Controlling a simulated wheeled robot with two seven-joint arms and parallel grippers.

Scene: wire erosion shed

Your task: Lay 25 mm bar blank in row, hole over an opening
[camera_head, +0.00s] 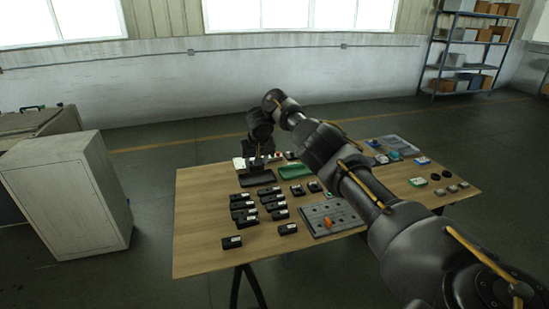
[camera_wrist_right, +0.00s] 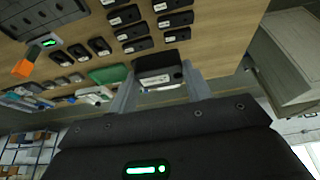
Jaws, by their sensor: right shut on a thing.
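My right gripper (camera_head: 258,160) is over the far left part of the table in the head view. In the right wrist view its two fingers (camera_wrist_right: 160,88) are shut on a black block with a white label (camera_wrist_right: 158,74), which I take to be the bar blank. The label is too small to read. Several similar black blocks (camera_head: 242,214) lie in rows on the wooden table in the head view. A grey plate with holes (camera_head: 345,219) lies to their right, with an orange piece (camera_head: 328,222) on it. My left gripper is not in view.
A green tray (camera_head: 295,171) and a dark tray (camera_head: 258,179) lie near the gripper on the table (camera_head: 200,261). Small round and square parts (camera_head: 451,188) lie at the right. A white cabinet (camera_head: 78,199) stands left of the table. The table's front left corner is bare.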

